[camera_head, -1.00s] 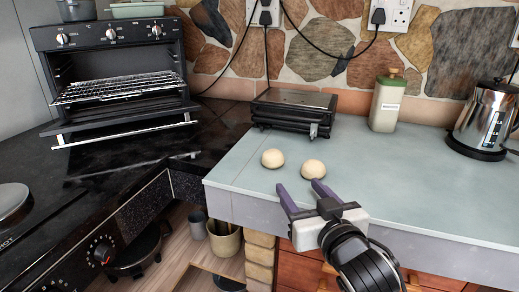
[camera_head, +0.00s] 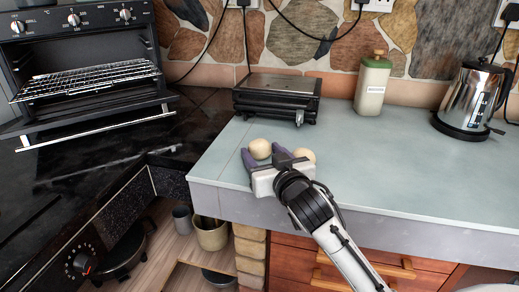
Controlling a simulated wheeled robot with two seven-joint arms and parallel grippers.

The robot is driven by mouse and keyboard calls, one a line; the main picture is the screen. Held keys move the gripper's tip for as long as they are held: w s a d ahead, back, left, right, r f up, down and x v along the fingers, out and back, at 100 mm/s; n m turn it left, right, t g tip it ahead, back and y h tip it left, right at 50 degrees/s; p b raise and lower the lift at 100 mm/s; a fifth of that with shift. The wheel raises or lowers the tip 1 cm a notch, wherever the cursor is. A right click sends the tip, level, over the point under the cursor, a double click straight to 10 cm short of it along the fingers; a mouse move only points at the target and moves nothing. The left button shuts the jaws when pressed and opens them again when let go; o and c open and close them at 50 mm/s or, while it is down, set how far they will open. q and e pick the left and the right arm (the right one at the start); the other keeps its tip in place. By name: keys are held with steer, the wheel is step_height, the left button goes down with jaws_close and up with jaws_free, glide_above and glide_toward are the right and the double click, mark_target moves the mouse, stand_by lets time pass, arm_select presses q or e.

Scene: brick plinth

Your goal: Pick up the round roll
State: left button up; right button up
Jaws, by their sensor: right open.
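Two round, pale rolls sit on the grey-blue counter near its front left corner. The left roll (camera_head: 260,147) lies at the tips of my right gripper (camera_head: 264,154), between or just beyond its two purple fingers. The right roll (camera_head: 305,155) is just right of the right finger and is partly hidden by the gripper. My right gripper is open, with one finger on each side of the left roll's lower part in the picture. I cannot tell whether the fingers touch either roll. My left gripper is not in view.
A black grill (camera_head: 277,97) stands behind the rolls. A green-topped bottle (camera_head: 372,88) and a kettle (camera_head: 470,97) stand at the back right. An open oven (camera_head: 85,65) is at the left. The counter's middle is clear.

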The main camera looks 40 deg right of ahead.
steer(key=shift+w, duration=0.25)
steer(key=c, duration=0.8)
